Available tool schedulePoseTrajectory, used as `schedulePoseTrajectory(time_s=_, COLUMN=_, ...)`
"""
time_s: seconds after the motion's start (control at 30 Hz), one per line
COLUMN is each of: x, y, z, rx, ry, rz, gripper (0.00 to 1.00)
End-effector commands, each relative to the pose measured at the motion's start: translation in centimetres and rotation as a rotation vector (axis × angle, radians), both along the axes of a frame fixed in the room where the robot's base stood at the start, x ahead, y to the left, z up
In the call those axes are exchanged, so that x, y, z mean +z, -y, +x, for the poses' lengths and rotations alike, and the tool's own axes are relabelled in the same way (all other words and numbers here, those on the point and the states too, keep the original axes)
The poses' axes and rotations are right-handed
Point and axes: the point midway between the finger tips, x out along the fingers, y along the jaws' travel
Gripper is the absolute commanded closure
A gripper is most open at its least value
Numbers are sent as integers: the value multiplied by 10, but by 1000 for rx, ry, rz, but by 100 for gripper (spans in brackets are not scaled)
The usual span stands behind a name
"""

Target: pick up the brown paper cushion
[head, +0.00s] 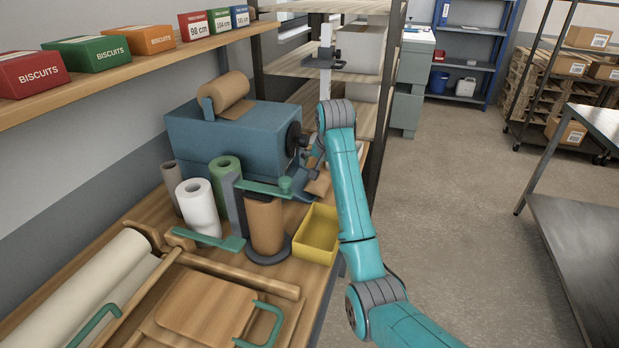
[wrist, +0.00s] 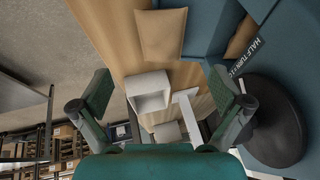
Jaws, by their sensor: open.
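The brown paper cushion (wrist: 162,35) lies on the wooden bench beside the blue machine (head: 235,138), at the top of the wrist view. In the head view a brown patch that looks like the cushion (head: 319,184) shows beside my arm, partly hidden. My gripper (wrist: 158,78) is open, its two fingers spread wide with nothing between them. In the head view my gripper (head: 312,165) is by the machine's right side, mostly hidden by my arm. The cushion is ahead of the fingers and apart from them in the wrist view.
The machine's black round knob (wrist: 272,120) is close to my right finger in the wrist view. A yellow tray (head: 317,235) and a brown paper roll (head: 264,224) stand nearer. Shelf posts (head: 385,120) rise behind my arm.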

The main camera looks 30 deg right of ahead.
Motion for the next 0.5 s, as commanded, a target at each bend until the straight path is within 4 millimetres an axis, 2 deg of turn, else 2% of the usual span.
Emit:
schedulePoseTrajectory(time_s=0.3, x=-39, y=8, z=17, rx=0, ry=-2, rz=1, gripper=0)
schedulePoseTrajectory(time_s=0.5, x=-50, y=10, z=23, rx=0, ry=-1, rz=0, gripper=0)
